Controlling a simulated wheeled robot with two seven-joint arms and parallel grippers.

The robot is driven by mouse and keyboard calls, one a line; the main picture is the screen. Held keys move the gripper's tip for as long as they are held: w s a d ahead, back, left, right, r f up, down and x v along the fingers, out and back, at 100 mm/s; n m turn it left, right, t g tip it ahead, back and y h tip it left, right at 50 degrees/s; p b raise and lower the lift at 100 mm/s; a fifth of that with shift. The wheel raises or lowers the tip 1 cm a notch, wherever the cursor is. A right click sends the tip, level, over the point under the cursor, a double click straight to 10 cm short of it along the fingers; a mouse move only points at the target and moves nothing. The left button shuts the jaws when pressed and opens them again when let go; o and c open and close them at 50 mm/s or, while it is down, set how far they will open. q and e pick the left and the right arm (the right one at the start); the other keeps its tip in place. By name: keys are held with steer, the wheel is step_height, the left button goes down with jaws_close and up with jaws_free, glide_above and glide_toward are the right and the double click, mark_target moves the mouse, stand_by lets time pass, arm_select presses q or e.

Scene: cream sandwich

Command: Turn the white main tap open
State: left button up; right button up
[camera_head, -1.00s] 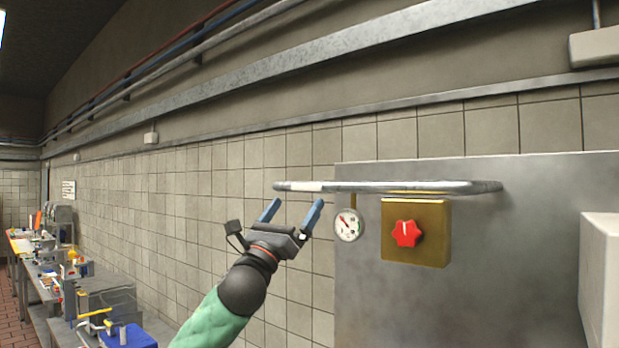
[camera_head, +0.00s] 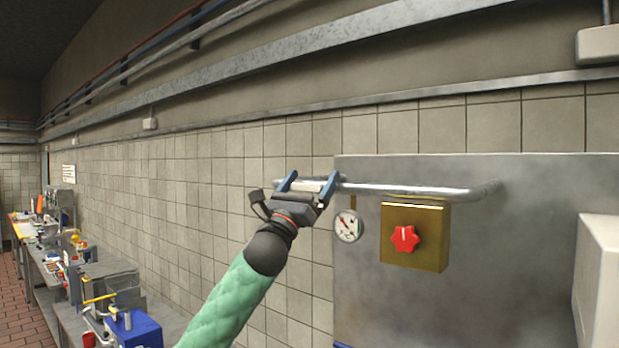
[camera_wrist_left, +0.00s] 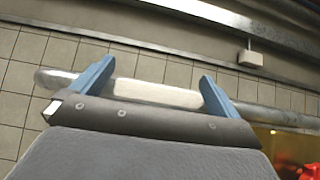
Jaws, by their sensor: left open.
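A pale metal bar (camera_head: 420,189) runs along the wall in front of a steel panel. Near its left end is a white section (camera_head: 308,187), the only white part on it that could be the main tap. My left gripper (camera_head: 311,180) is open, with its two blue fingers spread along the bar and the white section between them. In the left wrist view the white section (camera_wrist_left: 155,93) lies crosswise between the fingers (camera_wrist_left: 155,84). I cannot tell whether the fingers touch the bar. My right gripper is out of view.
A brass box with a red knob (camera_head: 404,239) sits below the bar, beside a round gauge (camera_head: 348,226). A white box (camera_head: 597,270) stands at the right edge. A cluttered workbench (camera_head: 45,275) is at lower left.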

arm_select(q)
steer(key=c, duration=1.4)
steer(key=m+g+h+b, duration=0.2)
steer(key=m, duration=0.1)
steer(key=shift+f+h, duration=0.2)
steer(key=shift+h, duration=0.1)
steer(key=o, duration=1.4)
